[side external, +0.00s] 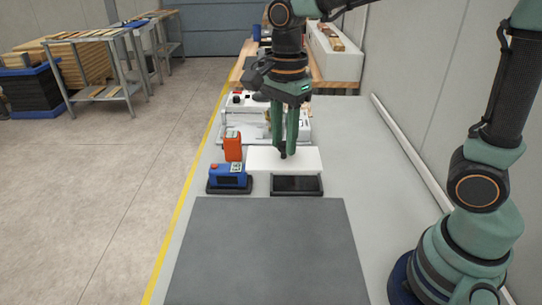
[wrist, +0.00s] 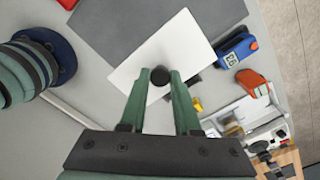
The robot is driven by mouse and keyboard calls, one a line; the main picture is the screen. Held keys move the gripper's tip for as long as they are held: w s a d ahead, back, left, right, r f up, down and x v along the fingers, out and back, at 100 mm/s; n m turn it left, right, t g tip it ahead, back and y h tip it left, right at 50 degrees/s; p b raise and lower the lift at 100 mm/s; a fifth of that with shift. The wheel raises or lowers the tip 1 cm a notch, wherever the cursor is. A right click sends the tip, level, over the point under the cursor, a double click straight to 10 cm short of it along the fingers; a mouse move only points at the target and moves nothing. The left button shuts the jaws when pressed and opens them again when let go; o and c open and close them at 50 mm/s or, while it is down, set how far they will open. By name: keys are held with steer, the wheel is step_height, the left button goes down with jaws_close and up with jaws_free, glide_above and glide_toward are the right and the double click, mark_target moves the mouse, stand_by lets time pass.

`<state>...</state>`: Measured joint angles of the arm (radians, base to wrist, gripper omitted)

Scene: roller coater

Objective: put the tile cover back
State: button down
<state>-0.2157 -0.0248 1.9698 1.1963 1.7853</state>
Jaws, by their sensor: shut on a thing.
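The tile cover (side external: 262,158) is a white slab with a small black knob (wrist: 160,76) on top. My gripper (side external: 283,150) points down over it, and it shows in the wrist view (wrist: 160,80) with both fingertips shut on the knob. The slab looks about level, and it is turned at an angle in the wrist view. A dark tile in a black frame (side external: 297,185) shows just in front of and below the cover in the side view. The cover hides part of what lies beneath it. I cannot tell whether the cover is raised or resting.
A blue meter (side external: 228,175) on a black base stands left of the cover, with an orange device (side external: 232,146) behind it. The white roller coater (side external: 240,128) is farther back. A bare grey mat (side external: 265,250) lies in front. The bench is clear on the right.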

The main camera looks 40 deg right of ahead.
steer(key=w+d+r, duration=0.1)
steer(key=w+d, duration=0.2)
steer(key=d, duration=0.3)
steer(key=w+d+r, duration=0.2)
steer(key=w+d, duration=0.2)
steer(key=d, duration=0.3)
steer(key=shift+f, duration=10.05)
steer(key=shift+f, duration=0.1)
steer(key=shift+f, duration=0.35)
steer(key=c, duration=0.6)
jaws_free()
steer(key=shift+r, duration=0.1)
